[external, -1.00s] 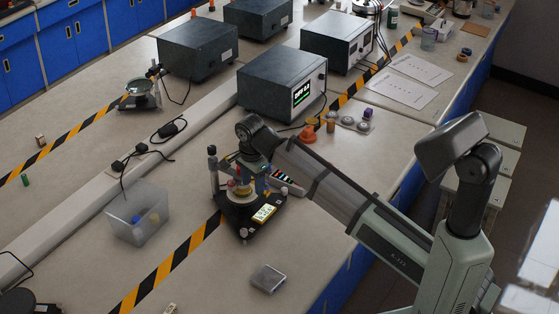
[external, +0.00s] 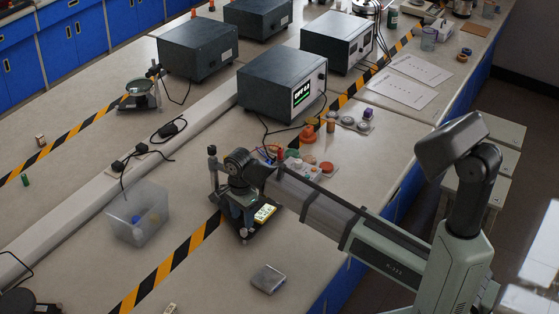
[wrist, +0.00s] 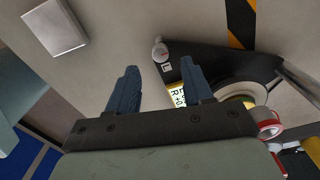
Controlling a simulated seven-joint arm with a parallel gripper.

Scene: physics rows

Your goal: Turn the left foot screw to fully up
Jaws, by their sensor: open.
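The instrument with a black three-cornered base (external: 246,232) and a lit yellow display (external: 265,213) stands on the bench. In the wrist view its dark base (wrist: 210,58) lies to the right, with the display (wrist: 177,97) partly behind a finger. A small silver foot screw (wrist: 159,50) sits at one corner of the base; I cannot tell whether it is the left one. My gripper (wrist: 160,64) is open, with the screw seen between and just beyond its blue fingertips, apparently not gripped. In the external view my wrist hides much of the instrument's upper part.
A grey metal box (external: 268,279) lies on the bench in front of the instrument. A clear bin (external: 138,215) stands to the left. Bench is clear around the grey box.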

